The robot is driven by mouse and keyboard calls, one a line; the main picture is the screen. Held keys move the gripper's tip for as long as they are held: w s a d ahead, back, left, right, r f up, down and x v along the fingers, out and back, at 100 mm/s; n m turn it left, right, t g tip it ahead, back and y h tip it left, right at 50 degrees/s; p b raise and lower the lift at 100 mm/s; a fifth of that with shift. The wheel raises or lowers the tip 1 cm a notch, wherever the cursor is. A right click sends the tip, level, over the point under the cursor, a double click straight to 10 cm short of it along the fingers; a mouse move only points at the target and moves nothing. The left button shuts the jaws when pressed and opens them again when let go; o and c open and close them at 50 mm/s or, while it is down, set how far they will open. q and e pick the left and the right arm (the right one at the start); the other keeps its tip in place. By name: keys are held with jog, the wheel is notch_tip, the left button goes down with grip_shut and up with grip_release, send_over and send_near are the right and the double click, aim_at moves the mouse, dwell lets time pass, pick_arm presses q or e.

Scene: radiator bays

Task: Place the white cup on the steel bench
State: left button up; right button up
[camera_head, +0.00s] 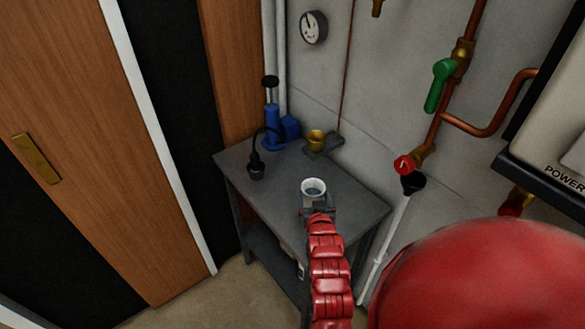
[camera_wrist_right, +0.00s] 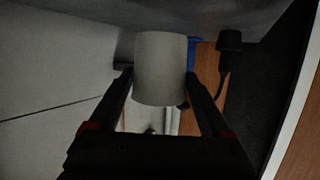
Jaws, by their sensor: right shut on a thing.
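The white cup (camera_head: 313,188) is at the tip of my right arm in the head view, its open top facing up. My right gripper (camera_head: 318,210) is shut on it. In the right wrist view the cup (camera_wrist_right: 160,68) sits between the two fingers of the gripper (camera_wrist_right: 158,85). The dark grey steel bench (camera_head: 350,205) stands against the wall, below and around the cup in the head view. Whether the cup's bottom touches the bench top is hidden. My left gripper is not in view.
A blue pump (camera_head: 272,125) with a black hose and a black nozzle (camera_head: 256,170) stands at the bench's back left. A brass cup (camera_head: 316,139) sits at the back on a grey plate. Copper pipes with a green-handled valve (camera_head: 439,85) run at right. The bench's front left is clear.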

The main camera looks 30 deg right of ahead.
aim_at(306, 183)
jog(key=w+p, duration=0.1)
jog(key=w, duration=0.3)
jog(key=w+d+p, duration=0.1)
jog(key=shift+w+r+p, duration=0.3)
jog(key=shift+w+p, duration=0.05)
jog(key=shift+w, duration=0.05)
jog(key=w, duration=0.2)
jog(key=w+d+f+p, duration=0.1)
jog(key=w, duration=0.2)
jog(key=w+d+p, duration=0.1)
jog(key=w, duration=0.2)
jog(key=shift+w+f, duration=0.1)
jog(key=shift+f, duration=0.15)
jog(key=shift+w+d+f, duration=0.15)
jog(key=shift+w+f, duration=0.1)
jog(key=shift+w, duration=0.4)
jog(key=shift+f, duration=1.6)
jog(key=shift+b, duration=0.35)
